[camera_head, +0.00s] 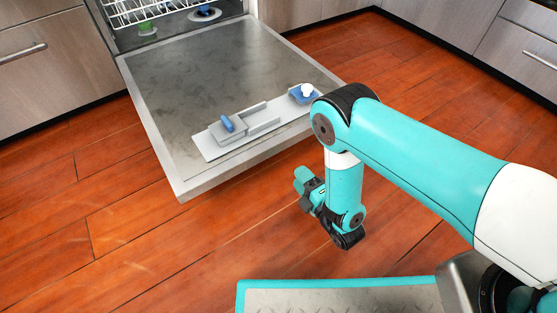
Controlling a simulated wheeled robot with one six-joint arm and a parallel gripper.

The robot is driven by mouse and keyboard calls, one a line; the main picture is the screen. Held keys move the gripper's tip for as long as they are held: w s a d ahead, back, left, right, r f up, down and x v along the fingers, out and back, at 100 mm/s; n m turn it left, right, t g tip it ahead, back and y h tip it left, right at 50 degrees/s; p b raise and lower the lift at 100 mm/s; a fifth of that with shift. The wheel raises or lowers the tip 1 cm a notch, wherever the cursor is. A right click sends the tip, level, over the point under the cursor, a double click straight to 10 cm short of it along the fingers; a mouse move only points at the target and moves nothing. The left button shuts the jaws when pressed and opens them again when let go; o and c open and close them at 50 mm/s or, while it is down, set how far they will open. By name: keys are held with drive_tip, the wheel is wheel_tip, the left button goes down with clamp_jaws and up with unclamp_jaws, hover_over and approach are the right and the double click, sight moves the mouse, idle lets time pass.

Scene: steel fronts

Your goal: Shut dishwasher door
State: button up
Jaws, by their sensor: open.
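The dishwasher door (210,68) is folded down, with its steel inner face up and lying about level above the floor. A grey detergent dispenser (245,125) and a small blue cap with a white top (303,94) are on it near its front edge. The dishwasher's interior shows at the top left. My gripper (299,181) is open and empty. In the picture it is below the door's front right corner, apart from the door. The arm hides a little of the area by that corner.
A white wire rack (150,10) is inside the dishwasher. Wooden cabinet fronts with steel handles stand at the left (45,75) and the upper right (450,35). The wooden floor (110,230) in front of the door is clear. My base shows at the bottom.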

drive_tip(key=b+x, duration=0.5)
drive_tip(key=x, duration=0.5)
drive_tip(key=shift+w+a+f, duration=0.1)
drive_tip(key=shift+w+a, duration=0.1)
drive_tip(key=shift+w+a+b, duration=0.3)
drive_tip(key=shift+w+b, duration=0.05)
drive_tip(key=shift+w, duration=0.05)
clamp_jaws()
